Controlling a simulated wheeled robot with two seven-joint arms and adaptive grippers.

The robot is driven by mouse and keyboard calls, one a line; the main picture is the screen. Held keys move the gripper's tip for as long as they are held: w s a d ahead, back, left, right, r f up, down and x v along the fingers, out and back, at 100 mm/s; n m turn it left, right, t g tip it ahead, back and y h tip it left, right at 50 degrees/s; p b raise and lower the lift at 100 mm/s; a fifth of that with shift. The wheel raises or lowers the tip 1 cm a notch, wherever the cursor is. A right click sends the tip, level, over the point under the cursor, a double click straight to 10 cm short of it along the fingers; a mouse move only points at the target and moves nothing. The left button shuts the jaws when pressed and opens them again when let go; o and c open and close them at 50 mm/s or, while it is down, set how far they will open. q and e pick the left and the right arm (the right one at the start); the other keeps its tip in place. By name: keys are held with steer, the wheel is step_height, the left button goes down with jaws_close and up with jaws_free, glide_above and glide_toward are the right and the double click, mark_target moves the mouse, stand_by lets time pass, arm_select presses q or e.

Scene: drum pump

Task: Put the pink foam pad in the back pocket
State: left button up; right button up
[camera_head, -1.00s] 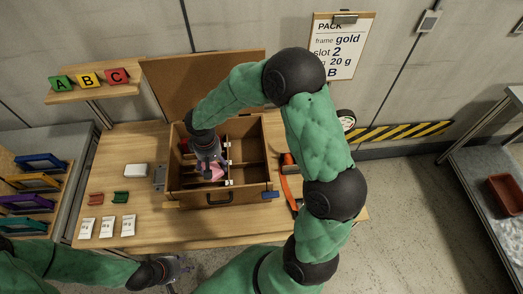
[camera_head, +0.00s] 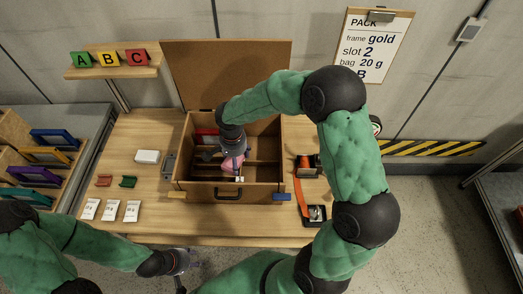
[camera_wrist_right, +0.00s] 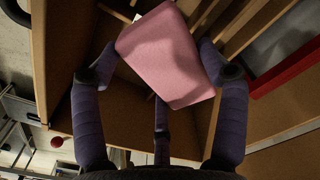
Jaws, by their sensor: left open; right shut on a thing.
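The pink foam pad (camera_head: 233,163) is held by my right gripper (camera_head: 231,152) inside the open wooden case (camera_head: 190,187). In the right wrist view the pad (camera_wrist_right: 170,55) sits tilted between the fingers, with wooden divider strips beyond it. The case interior is split by slats into pockets; the back pocket (camera_head: 262,146) lies behind the slats and is partly hidden by my arm and gripper. I cannot tell whether the pad touches a slat. My left gripper (camera_head: 182,264) is open and empty at the table's front edge, away from the case.
A red object (camera_head: 206,135) lies in the case's back left; the lid (camera_head: 225,75) stands open behind. White packets (camera_head: 111,210), red and green pieces, and a white block (camera_head: 147,157) lie left of the case.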

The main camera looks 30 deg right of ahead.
steer(key=m, duration=0.4)
steer(key=r+m, duration=0.1)
steer(key=m, duration=0.1)
steer(key=shift+w+d, duration=0.15)
steer(key=shift+d, duration=0.1)
steer(key=m, duration=0.6)
steer(key=shift+w+d+r+m+p, duration=0.1)
steer(key=shift+d+r+m+p, duration=0.15)
steer(key=shift+m+p, duration=0.05)
steer(key=shift+w+d+f, duration=0.1)
steer(key=shift+d, duration=0.1)
steer(key=w+d+f+b, duration=0.1)
steer(key=w+d+f, duration=0.25)
steer(key=d, duration=0.35)
steer(key=b, duration=0.1)
glide_above(260, 153)
steer(key=f, duration=0.5)
steer(key=shift+s+a+f, duration=0.1)
steer(key=shift+a+f, duration=0.1)
steer(key=shift+a, duration=0.05)
steer(key=shift+d+f, duration=0.15)
steer(key=shift+f, duration=0.05)
steer(key=f, duration=0.1)
steer(key=f+b, duration=0.1)
steer(key=f, duration=0.1)
steer(key=shift+w+d+f, duration=0.2)
steer(key=shift+f, duration=0.1)
steer(key=shift+r, duration=0.1)
